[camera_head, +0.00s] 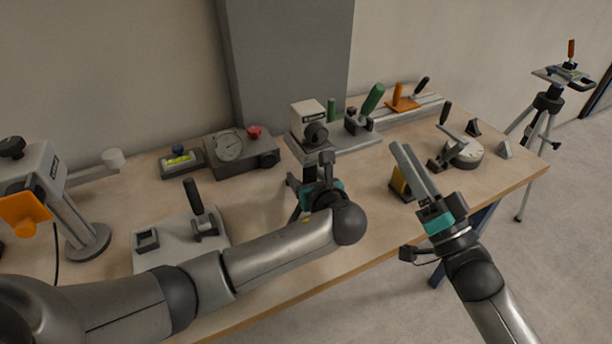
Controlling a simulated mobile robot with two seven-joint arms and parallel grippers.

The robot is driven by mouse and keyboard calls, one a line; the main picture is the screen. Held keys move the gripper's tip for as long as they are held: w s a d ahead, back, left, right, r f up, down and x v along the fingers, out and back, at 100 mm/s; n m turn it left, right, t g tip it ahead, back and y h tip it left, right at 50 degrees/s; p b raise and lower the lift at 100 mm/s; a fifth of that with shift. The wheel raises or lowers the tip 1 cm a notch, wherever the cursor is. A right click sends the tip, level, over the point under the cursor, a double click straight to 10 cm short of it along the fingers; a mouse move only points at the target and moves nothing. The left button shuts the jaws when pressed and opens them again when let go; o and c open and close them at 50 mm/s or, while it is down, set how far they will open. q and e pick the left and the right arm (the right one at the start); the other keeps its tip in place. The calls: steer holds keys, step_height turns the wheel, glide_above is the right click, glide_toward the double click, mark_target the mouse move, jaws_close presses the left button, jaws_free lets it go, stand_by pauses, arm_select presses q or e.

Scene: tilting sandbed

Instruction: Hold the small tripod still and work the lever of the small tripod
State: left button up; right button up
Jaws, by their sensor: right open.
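Dark slanting legs (293,182), seemingly of the small tripod, show on the table just left of my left gripper. My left gripper (326,160) and forearm hide most of it, so its head and lever cannot be made out. My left gripper is at or close against this thing; whether its fingers are closed on it cannot be told. My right gripper (402,148) is open and empty, its long fingers pointing up and left over the table, right of my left gripper. A taller tripod (548,100) with a plate and an orange-handled lever (571,50) stands on the floor at far right.
A plate carries a white box (308,122) and a green-handled clamp (371,99) behind my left gripper. A yellow block (401,186) is beside my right fingers. A dial gauge box (240,152), a lever plate (165,236) and a round dial (463,152) surround the arms.

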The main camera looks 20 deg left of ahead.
arm_select(q)
jaws_close()
steer(key=shift+f, duration=0.1)
steer(key=shift+s+d+f, duration=0.1)
steer(key=shift+f, duration=0.05)
stand_by(0.8)
